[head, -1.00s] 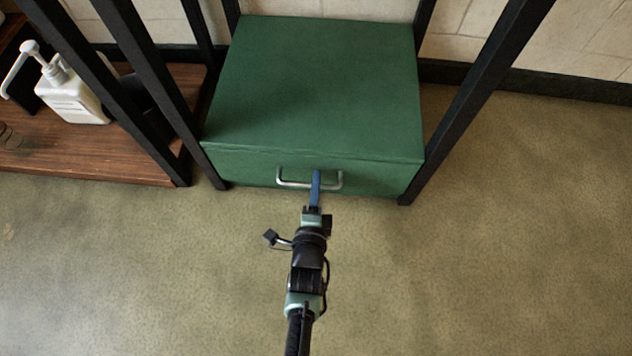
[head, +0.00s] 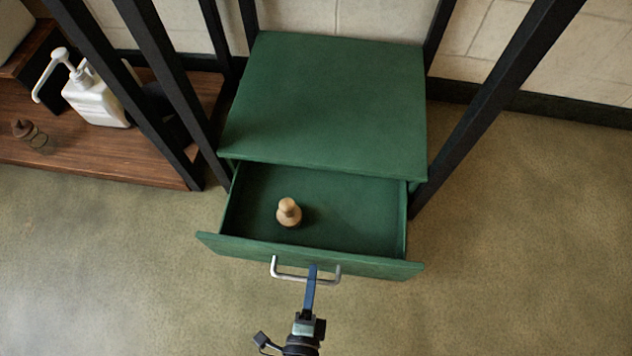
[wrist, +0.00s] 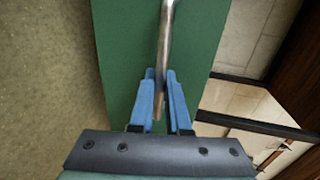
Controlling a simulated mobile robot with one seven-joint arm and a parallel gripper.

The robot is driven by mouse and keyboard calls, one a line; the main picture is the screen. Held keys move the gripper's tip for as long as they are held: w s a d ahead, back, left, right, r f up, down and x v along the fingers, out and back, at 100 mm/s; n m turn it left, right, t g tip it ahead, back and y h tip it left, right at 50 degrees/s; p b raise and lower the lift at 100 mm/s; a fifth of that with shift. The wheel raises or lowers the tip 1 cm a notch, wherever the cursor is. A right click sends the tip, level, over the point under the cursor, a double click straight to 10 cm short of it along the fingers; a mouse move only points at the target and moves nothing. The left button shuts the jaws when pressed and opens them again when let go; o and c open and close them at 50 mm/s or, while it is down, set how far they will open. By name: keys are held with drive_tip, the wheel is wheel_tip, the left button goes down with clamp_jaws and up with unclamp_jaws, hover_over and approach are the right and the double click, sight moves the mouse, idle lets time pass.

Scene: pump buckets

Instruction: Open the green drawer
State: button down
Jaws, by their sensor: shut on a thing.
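The green drawer (head: 318,255) is pulled out of its green cabinet (head: 325,105), with its inside in view. A small wooden peg-like object (head: 289,212) stands on the drawer's floor, left of the middle. The drawer's silver handle (head: 290,276) is on its front panel. In the wrist view, the blue fingers (wrist: 162,90) sit on either side of the handle bar (wrist: 165,45), with the green front panel behind.
Black frame legs (head: 465,110) stand on both sides of the cabinet. The floor (head: 530,250) in front and right is clear.

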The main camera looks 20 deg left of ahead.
drive_tip(key=shift+f+v, duration=0.25)
drive_tip(key=shift+v, duration=0.85)
drive_tip(key=shift+f+v, duration=0.2)
drive_tip(key=shift+v, duration=0.9)
drive_tip(key=c, duration=0.9)
unclamp_jaws()
drive_tip(key=shift+s, duration=0.1)
drive_tip(key=p+v, duration=0.4)
drive_tip(key=v, duration=0.9)
